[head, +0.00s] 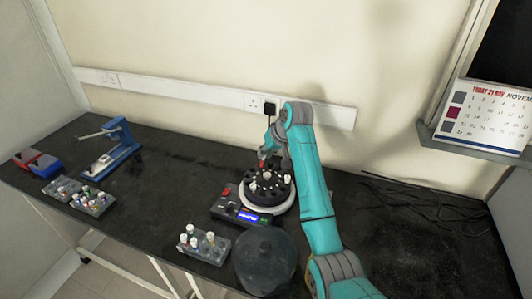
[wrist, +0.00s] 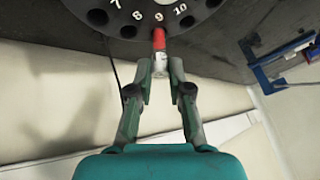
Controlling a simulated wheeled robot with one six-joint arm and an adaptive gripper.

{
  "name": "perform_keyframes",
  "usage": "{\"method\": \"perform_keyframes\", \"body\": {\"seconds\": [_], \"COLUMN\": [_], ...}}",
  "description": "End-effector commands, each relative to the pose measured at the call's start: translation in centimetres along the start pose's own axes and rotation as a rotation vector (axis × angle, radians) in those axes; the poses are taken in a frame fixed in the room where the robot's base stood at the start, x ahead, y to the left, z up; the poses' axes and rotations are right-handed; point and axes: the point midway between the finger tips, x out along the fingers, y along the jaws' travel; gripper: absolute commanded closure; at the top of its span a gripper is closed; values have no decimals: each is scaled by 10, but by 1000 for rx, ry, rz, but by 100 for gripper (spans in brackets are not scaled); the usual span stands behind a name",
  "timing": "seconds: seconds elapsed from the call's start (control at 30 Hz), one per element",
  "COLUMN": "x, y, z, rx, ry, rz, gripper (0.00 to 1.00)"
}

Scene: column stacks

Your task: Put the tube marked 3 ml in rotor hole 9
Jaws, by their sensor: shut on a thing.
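My gripper (wrist: 161,72) is shut on a tube with a red cap (wrist: 158,40) and a pale body (wrist: 160,65). In the head view my gripper (head: 265,152) is at the back of the dark rotor (head: 253,190). The wrist view shows the rotor (wrist: 75,10) with white numbers 7, 8, 9 and 10. The tube lines up with number 9 and covers that hole. I cannot tell whether its lower end is in the hole. The holes by 8 (wrist: 129,32) and 10 (wrist: 187,22) look empty. The tube's marking is not readable.
The centrifuge's control panel (head: 230,208) faces front. A dark clear dome (head: 265,262) stands in front right. Tube racks stand front left (head: 205,248) and far left (head: 80,203). A blue lever device (head: 118,150) is at the back left. Loose cables (head: 420,200) lie right.

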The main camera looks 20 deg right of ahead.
Motion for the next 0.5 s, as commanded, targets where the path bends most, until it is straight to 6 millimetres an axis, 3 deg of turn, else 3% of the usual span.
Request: {"method": "perform_keyframes", "body": {"seconds": [0.5], "x": [10], "y": [3], "z": [5], "rx": [0], "ry": [0], "rz": [0], "gripper": [97]}}
